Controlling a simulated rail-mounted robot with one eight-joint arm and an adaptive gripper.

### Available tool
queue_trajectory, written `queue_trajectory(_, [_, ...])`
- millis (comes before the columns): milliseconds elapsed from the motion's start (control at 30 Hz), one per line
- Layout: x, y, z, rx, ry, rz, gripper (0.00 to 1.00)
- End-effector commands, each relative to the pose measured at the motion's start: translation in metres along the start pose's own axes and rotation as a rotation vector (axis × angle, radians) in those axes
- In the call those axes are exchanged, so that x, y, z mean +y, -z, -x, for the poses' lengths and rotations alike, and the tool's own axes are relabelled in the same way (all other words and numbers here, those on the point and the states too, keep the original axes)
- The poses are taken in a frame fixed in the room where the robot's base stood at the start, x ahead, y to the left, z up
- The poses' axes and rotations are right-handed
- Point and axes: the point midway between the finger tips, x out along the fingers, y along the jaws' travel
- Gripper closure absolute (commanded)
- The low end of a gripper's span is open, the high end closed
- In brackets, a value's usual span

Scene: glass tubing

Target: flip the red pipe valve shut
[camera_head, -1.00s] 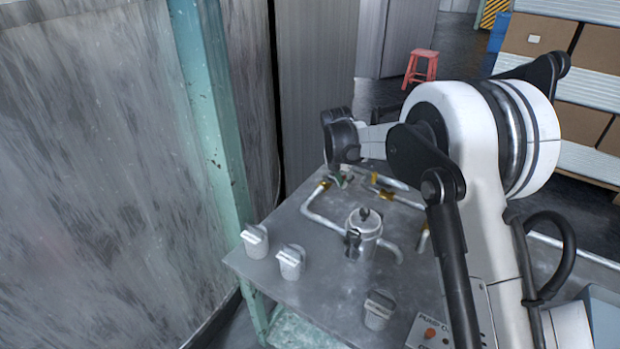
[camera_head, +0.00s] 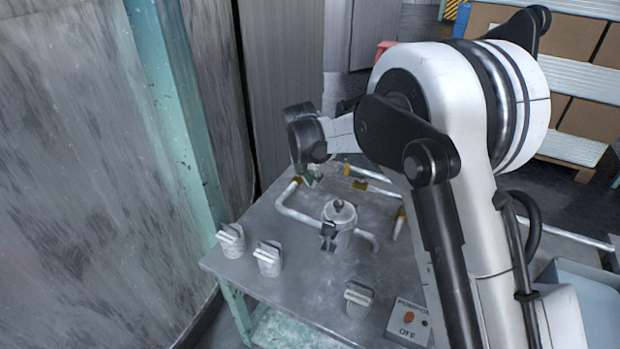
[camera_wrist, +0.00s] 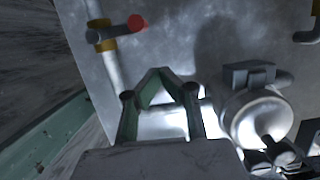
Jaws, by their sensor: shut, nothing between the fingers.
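The red valve handle (camera_wrist: 137,23) shows at the top of the wrist view, beside a brass fitting (camera_wrist: 100,35) on a pipe. I cannot make out the red handle in the head view. My gripper (camera_wrist: 165,75) is shut and empty, its green fingers closed to a point. In the wrist view it lies below and slightly right of the red handle, apart from it. In the head view my gripper (camera_head: 312,178) is low at the far side of the bench, near the bent pipe (camera_head: 297,213), partly hidden by my wrist.
A metal canister (camera_head: 339,223) stands on the bench (camera_head: 300,290) and is close right of my fingers in the wrist view (camera_wrist: 258,115). Several grey knobs, one of them (camera_head: 268,258), line the front. A teal post (camera_head: 165,110) is left.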

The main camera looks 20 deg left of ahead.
Motion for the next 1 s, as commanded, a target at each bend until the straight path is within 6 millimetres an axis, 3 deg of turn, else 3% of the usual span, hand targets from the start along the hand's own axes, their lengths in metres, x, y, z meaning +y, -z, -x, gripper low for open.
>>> queue_trajectory(33, [-0.001, -0.002, 0.016, 0.000, 0.000, -0.001, 1.00])
queue_trajectory(100, [-0.002, -0.002, 0.031, 0.000, 0.000, -0.001, 1.00])
queue_trajectory(400, [-0.004, -0.002, 0.077, 0.001, 0.000, 0.000, 1.00])
queue_trajectory(600, [-0.005, -0.002, 0.087, 0.001, 0.000, 0.000, 1.00])
queue_trajectory(1000, [-0.005, -0.002, 0.087, 0.001, 0.000, 0.000, 1.00])
